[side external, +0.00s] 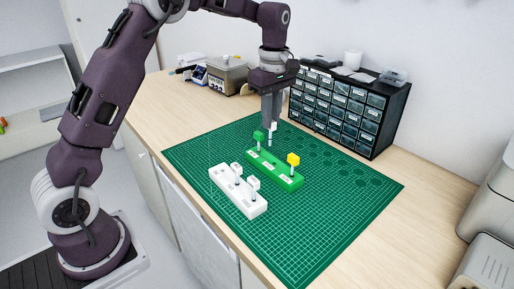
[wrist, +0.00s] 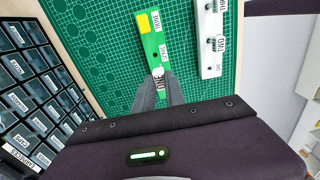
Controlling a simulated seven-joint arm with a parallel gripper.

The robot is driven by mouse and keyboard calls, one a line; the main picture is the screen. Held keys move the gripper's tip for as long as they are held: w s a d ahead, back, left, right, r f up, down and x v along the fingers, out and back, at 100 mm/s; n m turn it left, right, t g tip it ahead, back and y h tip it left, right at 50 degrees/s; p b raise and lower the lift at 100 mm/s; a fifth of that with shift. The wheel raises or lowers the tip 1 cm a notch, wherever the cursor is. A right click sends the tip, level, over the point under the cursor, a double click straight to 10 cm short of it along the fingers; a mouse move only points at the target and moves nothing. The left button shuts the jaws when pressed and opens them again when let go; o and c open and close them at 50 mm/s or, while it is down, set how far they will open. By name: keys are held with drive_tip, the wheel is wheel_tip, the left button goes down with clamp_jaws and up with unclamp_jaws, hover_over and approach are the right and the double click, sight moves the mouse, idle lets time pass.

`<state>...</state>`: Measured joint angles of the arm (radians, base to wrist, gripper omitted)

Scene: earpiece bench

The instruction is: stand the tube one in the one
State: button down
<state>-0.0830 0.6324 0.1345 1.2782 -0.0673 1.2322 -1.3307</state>
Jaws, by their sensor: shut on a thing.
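My gripper (side external: 271,121) is shut on a small white-topped tube (side external: 271,132), which hangs upright just behind the green block. The green block (wrist: 154,45) also shows in the wrist view, with labels and a dark hole. The tube's lower end appears clear of the block.
A drawer cabinet (side external: 340,108) stands behind right. A grey device (side external: 222,75) sits at the back left. The green mat (side external: 340,215) is clear at right.

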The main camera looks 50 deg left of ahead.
drive_tip(key=s+a, duration=0.6)
drive_tip(key=s, duration=0.6)
drive_tip(key=shift+f, duration=0.4)
drive_tip(key=shift+f, duration=2.3)
drive_tip(key=shift+f, duration=1.35)
drive_tip(key=c, duration=1.3)
unclamp_jaws()
drive_tip(key=shift+w+r, duration=0.1)
